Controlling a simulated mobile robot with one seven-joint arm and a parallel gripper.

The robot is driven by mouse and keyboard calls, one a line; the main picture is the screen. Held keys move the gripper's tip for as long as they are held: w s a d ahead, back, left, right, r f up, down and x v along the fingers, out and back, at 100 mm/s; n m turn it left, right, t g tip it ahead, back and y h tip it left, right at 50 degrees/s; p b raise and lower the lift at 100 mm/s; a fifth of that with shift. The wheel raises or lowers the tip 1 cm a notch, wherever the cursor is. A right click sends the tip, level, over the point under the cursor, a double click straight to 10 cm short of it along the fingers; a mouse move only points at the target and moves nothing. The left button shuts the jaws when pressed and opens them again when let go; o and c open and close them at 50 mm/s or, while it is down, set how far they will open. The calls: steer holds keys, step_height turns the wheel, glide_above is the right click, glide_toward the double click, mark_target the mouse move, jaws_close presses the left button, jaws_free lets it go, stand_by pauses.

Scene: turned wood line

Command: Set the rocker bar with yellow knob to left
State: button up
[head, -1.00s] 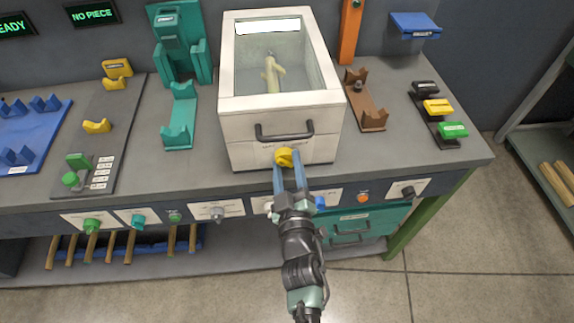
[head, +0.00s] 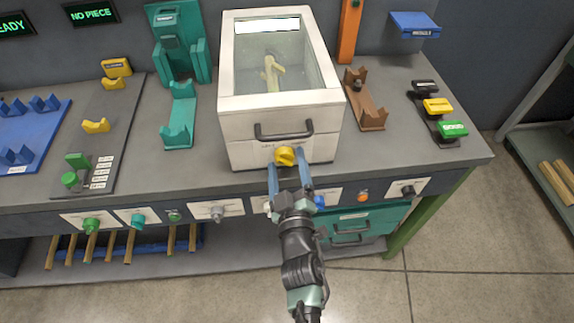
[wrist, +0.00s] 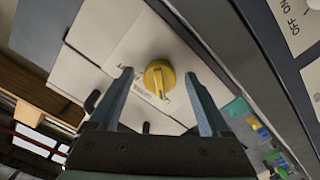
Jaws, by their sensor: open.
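The yellow knob (head: 285,156) sits on the lower front face of the white box (head: 265,108), below its dark handle. In the wrist view the yellow knob (wrist: 158,79) is round with a raised grip bar and lies between my fingers. My gripper (head: 290,168) is open, with one blue-grey finger on each side of the knob. In the wrist view my gripper (wrist: 160,90) shows a gap on both sides of the knob. I cannot read the small labels beside the knob.
The white box has a dark front handle (head: 284,132) above the knob and a pale wooden piece (head: 271,73) behind its clear top. A teal cradle (head: 180,115) stands to the left, a brown cradle (head: 366,103) to the right. A front panel with a blue button (head: 319,201) runs below.

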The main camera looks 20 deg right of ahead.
steer(key=shift+s, duration=0.1)
steer(key=b+v, duration=0.2)
steer(key=v, duration=1)
steer(key=shift+s+a, duration=0.2)
steer(key=shift+s, duration=0.2)
steer(key=w+a+r+m+t+p, duration=0.1)
steer(key=w+r, duration=0.2)
steer(key=r, duration=0.7)
steer(key=w+a+r+m+t, duration=0.1)
steer(key=w+r+t, duration=0.15)
steer(key=r, duration=0.65)
steer(key=w+a+r+m+t+p, duration=0.1)
steer(key=w+r, duration=0.3)
steer(key=r, duration=0.6)
steer(key=s+a+r+t+y, duration=0.1)
steer(key=s+a+r, duration=0.2)
steer(key=r, duration=0.7)
steer(key=s+a+r+t+y+p, duration=0.1)
steer(key=s+a+r+t+y, duration=0.1)
steer(key=r, duration=0.8)
steer(key=s+a+r+m+t+y+p, duration=0.1)
steer(key=s+a+r, duration=0.3)
steer(key=r, duration=0.6)
steer(key=shift+a+t+y, duration=0.5)
steer(key=shift+t, duration=0.25)
